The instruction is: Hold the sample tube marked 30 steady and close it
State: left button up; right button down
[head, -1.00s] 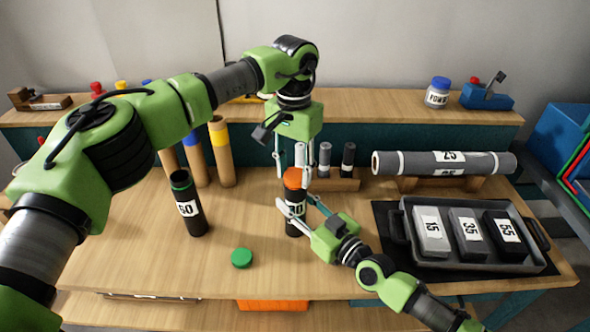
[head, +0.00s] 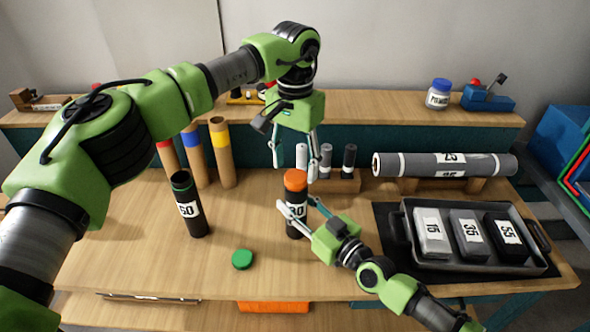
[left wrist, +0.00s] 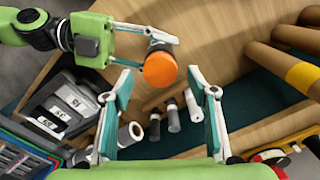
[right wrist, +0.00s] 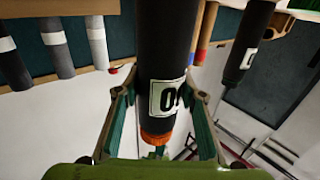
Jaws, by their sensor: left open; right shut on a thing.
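The black sample tube marked 30 (head: 296,226) stands upright on the table with an orange cap (head: 296,179) on its top. My right gripper (head: 297,207) is shut around the tube's body below the cap, and the label is partly covered. The tube also fills the middle of the right wrist view (right wrist: 167,45). My left gripper (head: 294,172) points down, open and empty, above and behind the cap. In the left wrist view the cap (left wrist: 160,70) shows between the open fingertips (left wrist: 160,74), apart from them.
An open black tube marked 60 (head: 190,212) stands to the left, and a green cap (head: 242,259) lies in front. Small grey and black rolls stand in a wooden rack (head: 340,184) behind. A tray (head: 478,272) of marked blocks is at right. The front left tabletop is clear.

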pick_arm(q)
notch_tip(320, 180, up, 2)
jog(key=shift+r, duration=0.1)
jog(key=shift+c, duration=0.4)
